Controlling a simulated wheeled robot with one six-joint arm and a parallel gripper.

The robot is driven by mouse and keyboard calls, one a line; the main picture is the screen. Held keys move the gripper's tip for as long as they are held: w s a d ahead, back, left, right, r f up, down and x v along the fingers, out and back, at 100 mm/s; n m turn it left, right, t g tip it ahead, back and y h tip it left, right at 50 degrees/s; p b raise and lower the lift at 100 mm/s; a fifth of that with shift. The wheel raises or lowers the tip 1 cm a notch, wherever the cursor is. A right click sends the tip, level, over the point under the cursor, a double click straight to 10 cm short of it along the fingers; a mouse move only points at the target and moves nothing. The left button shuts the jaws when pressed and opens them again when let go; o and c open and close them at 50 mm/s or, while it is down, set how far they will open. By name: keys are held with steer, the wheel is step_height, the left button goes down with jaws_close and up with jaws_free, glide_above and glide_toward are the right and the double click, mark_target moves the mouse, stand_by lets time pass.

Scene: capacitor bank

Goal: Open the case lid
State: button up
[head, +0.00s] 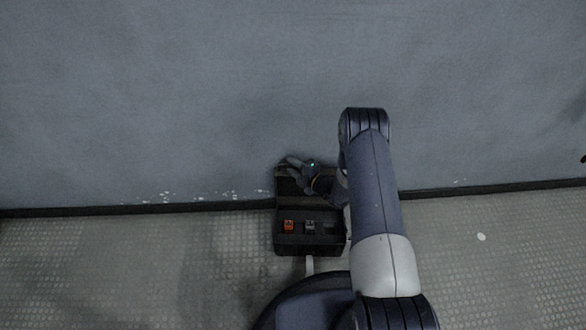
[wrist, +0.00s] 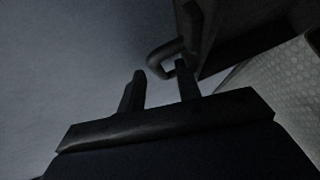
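The dark case (head: 310,246) sits on the floor by the wall, and its inside shows from above. Its lid (head: 287,187) stands raised along the back side, partly hidden by my gripper. My gripper (head: 283,163) is at the lid's upper edge. A dark looped handle (wrist: 159,60) on the lid (wrist: 207,35) shows just beyond the fingertips, close to the right finger. I cannot tell whether they touch.
An orange block (head: 289,225) and a grey block (head: 310,225) sit inside the case. The grey wall (head: 200,100) rises close behind the lid. Patterned floor (head: 120,265) is clear to the left.

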steer(key=shift+c, duration=0.4)
jaws_close()
